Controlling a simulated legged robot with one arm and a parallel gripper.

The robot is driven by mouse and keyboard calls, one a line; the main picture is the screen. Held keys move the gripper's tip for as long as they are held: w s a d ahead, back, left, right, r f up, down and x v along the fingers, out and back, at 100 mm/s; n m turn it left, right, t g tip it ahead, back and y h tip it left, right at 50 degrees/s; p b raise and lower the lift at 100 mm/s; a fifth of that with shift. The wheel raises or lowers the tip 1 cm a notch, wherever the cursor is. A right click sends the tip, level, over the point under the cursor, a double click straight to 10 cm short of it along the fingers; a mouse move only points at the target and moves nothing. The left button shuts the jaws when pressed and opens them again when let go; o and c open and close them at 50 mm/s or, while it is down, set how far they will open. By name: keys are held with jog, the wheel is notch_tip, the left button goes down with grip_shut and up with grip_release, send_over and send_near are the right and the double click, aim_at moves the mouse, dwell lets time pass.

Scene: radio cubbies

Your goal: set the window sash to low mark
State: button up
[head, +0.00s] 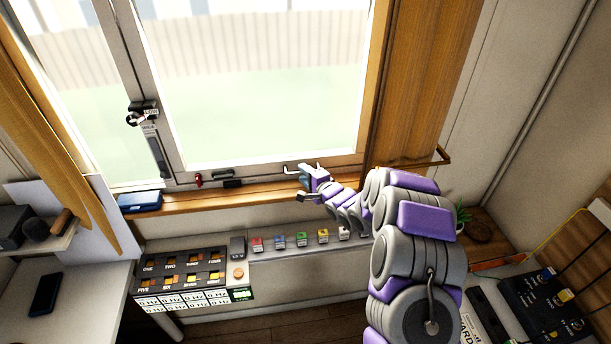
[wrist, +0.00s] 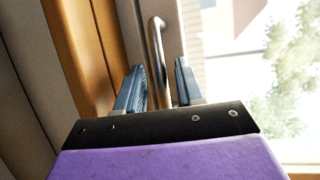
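The window sash (head: 262,167) is a pale framed pane across the top of the head view, with green lawn and a fence behind the glass. A small metal handle (head: 291,168) shows at its lower rail, beside my gripper (head: 302,184). In the wrist view my gripper (wrist: 159,72) is open, its two blue-grey fingers on either side of the handle bar (wrist: 157,45), with gaps visible. The bar's lower end is hidden behind the gripper body. Small labels (head: 150,130) and a dark latch (head: 143,108) are on the left upright; the mark text is too small to read surely.
A wooden sill (head: 245,190) runs below the window, with a blue box (head: 140,202) at its left. Below are numbered cubbies (head: 185,280) and a shelf with several coloured tags (head: 302,240).

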aim_at(303, 161)
grip_shut()
jog(key=shift+f, duration=0.1)
dwell(0.4)
jog(key=shift+t, duration=0.4)
jog(key=w+p, duration=0.1)
jog(key=w, duration=0.1)
jog(key=w+p, duration=0.1)
jog(key=w, duration=0.1)
jog(key=w+a, duration=0.1)
jog(key=w, duration=0.1)
jog(key=shift+w+f+p, duration=0.2)
jog(key=shift+f+p, duration=0.05)
jog(key=shift+p, duration=0.15)
jog(key=shift+w+a+y, duration=0.2)
jog(key=shift+w+y, duration=0.2)
jog(key=shift+w, duration=0.3)
jog(key=shift+c, duration=1)
grip_release()
jog(key=shift+w, duration=0.1)
jog(key=shift+o, duration=1)
jog(key=shift+a, duration=0.1)
